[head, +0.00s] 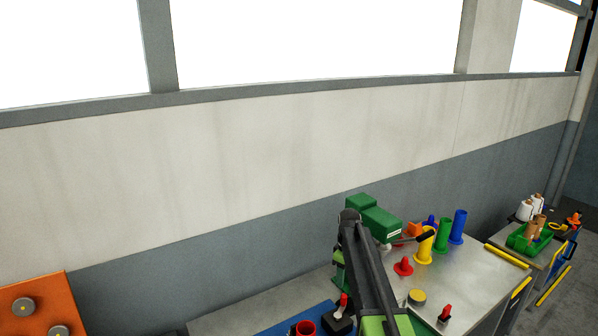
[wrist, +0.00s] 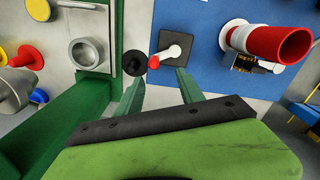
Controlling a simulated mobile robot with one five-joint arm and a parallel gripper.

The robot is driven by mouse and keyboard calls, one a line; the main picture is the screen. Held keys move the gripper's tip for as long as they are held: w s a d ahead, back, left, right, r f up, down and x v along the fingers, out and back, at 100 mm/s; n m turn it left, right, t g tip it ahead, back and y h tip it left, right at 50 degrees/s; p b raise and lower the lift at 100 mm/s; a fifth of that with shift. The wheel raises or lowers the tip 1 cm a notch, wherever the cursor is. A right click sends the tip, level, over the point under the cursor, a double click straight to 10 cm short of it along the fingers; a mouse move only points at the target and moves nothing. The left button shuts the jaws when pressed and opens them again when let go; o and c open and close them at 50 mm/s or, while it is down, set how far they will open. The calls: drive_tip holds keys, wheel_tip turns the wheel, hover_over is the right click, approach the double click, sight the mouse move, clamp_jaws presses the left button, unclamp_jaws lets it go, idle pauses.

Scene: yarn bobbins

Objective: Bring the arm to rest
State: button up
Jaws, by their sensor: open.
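My gripper (wrist: 159,88) shows in the wrist view as two green fingers standing apart on a dark plate, with nothing held between them. Beyond the fingertips are a black block with a round recess and a red-tipped piece (wrist: 154,62), apart from the fingers as far as I can tell. In the head view my dark arm link rises from the lower middle beside the bench. The gripper itself cannot be made out there.
A green machine (head: 378,222) stands on the bench near my arm. A red-and-white bobbin (wrist: 270,42) stands on the blue mat (wrist: 215,75). An orange panel (head: 40,300) is lower left.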

drive_tip(key=s+f+b, duration=0.2)
drive_tip(key=f, duration=0.1)
drive_tip(key=s+f+b, duration=0.2)
drive_tip(key=s, duration=0.1)
drive_tip(key=s+a+f+b, duration=0.1)
drive_tip(key=s+f, duration=0.2)
drive_tip(key=shift+f+b, duration=0.35)
drive_tip(key=shift+b, duration=0.05)
drive_tip(key=s+f+m+b, duration=0.1)
drive_tip(key=s+f+b, duration=0.1)
drive_tip(key=s, duration=0.2)
drive_tip(key=s+f+m+b, duration=0.1)
drive_tip(key=s+f+b, duration=0.1)
drive_tip(key=s, duration=0.3)
drive_tip(key=s+f+m+b, duration=0.2)
drive_tip(key=s, duration=0.2)
drive_tip(key=shift+s+a+f+b, duration=0.3)
drive_tip(key=shift+a+b, duration=0.05)
drive_tip(key=s+m, duration=0.1)
drive_tip(key=s, duration=0.1)
drive_tip(key=s+m, duration=0.1)
drive_tip(key=s, duration=0.1)
drive_tip(key=s+m, duration=0.1)
drive_tip(key=s, duration=0.1)
drive_tip(key=shift+r+m, duration=0.25)
drive_tip(key=shift+m, duration=0.05)
drive_tip(key=shift+s+m, duration=0.3)
drive_tip(key=shift+m, duration=0.4)
drive_tip(key=shift+w+m, duration=0.3)
drive_tip(key=shift+m, duration=0.3)
